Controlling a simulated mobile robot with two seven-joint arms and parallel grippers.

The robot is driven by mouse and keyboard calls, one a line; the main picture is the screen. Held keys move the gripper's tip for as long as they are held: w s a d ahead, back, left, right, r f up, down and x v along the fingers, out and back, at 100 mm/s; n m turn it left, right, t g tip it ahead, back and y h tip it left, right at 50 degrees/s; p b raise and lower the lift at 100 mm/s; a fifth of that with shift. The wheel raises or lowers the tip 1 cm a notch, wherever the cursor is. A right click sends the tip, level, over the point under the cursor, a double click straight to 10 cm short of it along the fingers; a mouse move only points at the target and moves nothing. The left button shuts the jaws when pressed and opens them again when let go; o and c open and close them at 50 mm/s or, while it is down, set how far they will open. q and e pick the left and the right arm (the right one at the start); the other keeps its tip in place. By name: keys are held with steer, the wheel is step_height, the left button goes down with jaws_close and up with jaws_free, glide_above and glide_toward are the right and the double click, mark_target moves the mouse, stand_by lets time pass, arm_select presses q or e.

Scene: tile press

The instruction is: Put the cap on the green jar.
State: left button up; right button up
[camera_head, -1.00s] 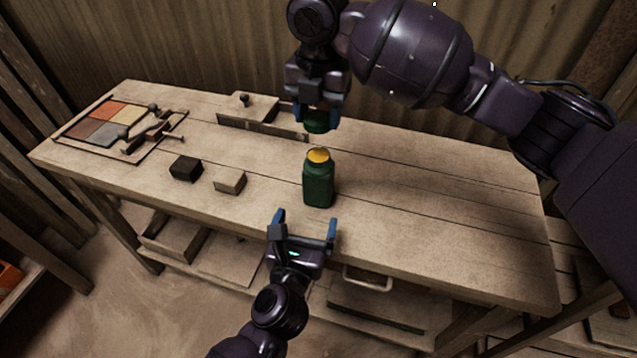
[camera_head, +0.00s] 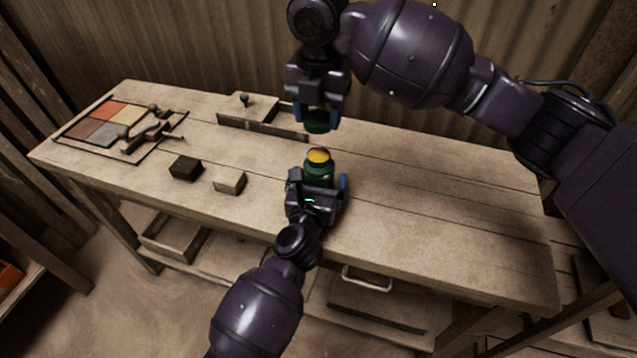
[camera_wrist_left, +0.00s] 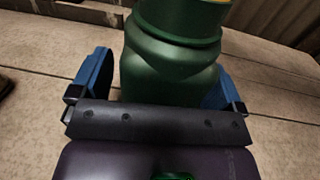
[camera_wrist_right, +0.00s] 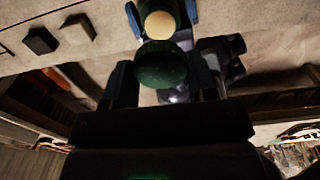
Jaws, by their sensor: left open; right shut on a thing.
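The green jar (camera_head: 319,168) stands upright on the table, its open top showing yellow-orange. It fills the middle of the left wrist view (camera_wrist_left: 172,62). My left gripper (camera_head: 318,186) is open, with its blue fingers on either side of the jar; gaps show between fingers and jar in the left wrist view. My right gripper (camera_head: 317,108) is shut on the dark green cap (camera_head: 317,124) and holds it above and a little behind the jar. In the right wrist view the cap (camera_wrist_right: 160,64) sits between the fingers, with the jar top (camera_wrist_right: 160,25) beyond it.
A black block (camera_head: 186,168) and a light wooden block (camera_head: 229,181) lie left of the jar. A tray of coloured tiles (camera_head: 82,137) with tools is at the far left. A wooden piece with a knob (camera_head: 250,108) is at the back. The table's right side is clear.

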mark_target(318, 155)
arm_select(q)
steer(key=c, duration=1.3)
steer(key=shift+c, duration=0.2)
arm_select(e)
steer(key=shift+f, duration=2.55)
steer(key=shift+f, duration=0.85)
steer(key=shift+f, duration=0.6)
